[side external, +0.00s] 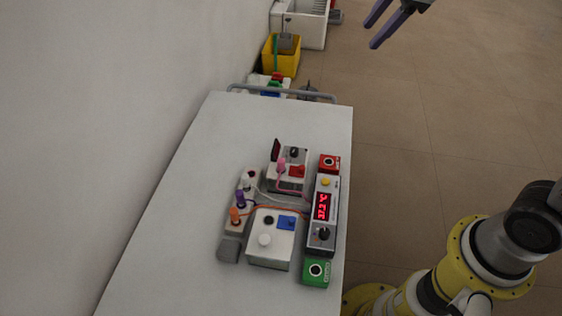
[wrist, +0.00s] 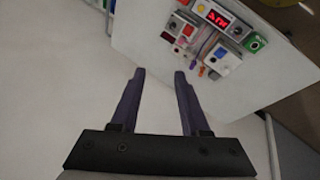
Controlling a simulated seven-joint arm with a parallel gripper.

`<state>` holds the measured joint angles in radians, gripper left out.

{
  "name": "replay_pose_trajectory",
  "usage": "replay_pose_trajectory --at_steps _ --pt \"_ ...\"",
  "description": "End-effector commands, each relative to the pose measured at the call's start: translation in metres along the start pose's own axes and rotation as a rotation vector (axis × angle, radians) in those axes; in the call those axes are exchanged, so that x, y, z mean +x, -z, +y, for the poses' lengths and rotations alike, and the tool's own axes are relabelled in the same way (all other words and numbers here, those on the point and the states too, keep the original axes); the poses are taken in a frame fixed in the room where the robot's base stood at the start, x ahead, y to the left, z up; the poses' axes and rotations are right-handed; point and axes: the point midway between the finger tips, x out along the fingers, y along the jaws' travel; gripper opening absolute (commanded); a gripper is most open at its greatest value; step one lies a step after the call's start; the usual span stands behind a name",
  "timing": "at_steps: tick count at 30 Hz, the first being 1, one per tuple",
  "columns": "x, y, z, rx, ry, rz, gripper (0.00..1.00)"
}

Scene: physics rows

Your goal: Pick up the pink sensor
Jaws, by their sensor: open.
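A small pink plug-like piece (side external: 281,166), which looks like the pink sensor, sits on the upper grey-white box with a pink cable running from it. In the wrist view I cannot clearly pick it out among the small parts. My gripper (side external: 372,35) shows at the top edge of the side view, high and away from the devices. In the wrist view my gripper (wrist: 159,74) has its two purple fingers apart with nothing between them.
The white table (side external: 170,230) holds a red display module (side external: 322,206), a red button box (side external: 329,163), a green button box (side external: 316,272), a white box (side external: 270,252) and a strip with orange and purple plugs (side external: 236,215). Cables cross between them. A wall stands left; a yellow bin (side external: 281,55) stands beyond.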

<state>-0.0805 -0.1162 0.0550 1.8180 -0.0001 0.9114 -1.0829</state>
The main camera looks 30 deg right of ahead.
Motion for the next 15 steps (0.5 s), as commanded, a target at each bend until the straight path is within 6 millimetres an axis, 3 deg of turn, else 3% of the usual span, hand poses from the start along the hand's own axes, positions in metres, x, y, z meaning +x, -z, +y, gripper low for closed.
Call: replay_pose_trajectory --at_steps 3,7,11,15 --pt "0.046 0.025 0.024 -0.134 0.055 -0.013 0.46" --pt "0.099 0.048 0.039 -0.260 0.113 -0.023 0.46" --pt "0.161 0.068 0.043 -0.366 0.179 -0.032 0.46" --pt "0.232 0.084 0.031 -0.447 0.259 -0.046 0.46"
